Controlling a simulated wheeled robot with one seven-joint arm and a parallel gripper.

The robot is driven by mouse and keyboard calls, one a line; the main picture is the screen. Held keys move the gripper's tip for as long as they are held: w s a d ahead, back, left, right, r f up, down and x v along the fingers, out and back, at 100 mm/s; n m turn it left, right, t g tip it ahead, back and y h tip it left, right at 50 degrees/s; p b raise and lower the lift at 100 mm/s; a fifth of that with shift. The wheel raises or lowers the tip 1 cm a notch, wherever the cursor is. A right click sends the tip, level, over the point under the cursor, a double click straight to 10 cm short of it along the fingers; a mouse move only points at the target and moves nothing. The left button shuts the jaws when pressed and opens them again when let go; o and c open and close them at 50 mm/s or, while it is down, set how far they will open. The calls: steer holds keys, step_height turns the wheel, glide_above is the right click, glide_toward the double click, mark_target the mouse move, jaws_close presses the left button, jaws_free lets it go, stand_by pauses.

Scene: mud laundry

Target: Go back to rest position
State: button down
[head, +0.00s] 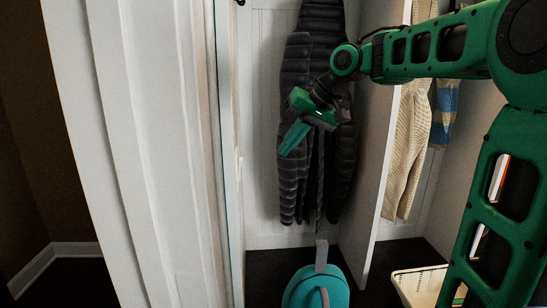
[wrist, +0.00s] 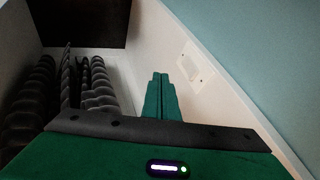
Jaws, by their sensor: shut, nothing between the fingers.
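My gripper (head: 294,137) is raised in front of a dark quilted jacket in the head view, with its green fingers pointing down and to the left. In the wrist view the two fingers (wrist: 160,90) lie side by side, closed with nothing between them. My green arm reaches in from the right side of the head view.
The dark jacket (head: 295,90) hangs in a white cubby; it also shows in the wrist view (wrist: 97,90). Cream knitwear (head: 403,150) hangs beyond a white divider (head: 378,130). A teal bag (head: 318,288) and a cream basket (head: 415,283) stand below. A white panel (head: 150,150) fills the left.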

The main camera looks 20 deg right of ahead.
steer(key=shift+s+d+r, duration=0.35)
steer(key=shift+r, duration=0.1)
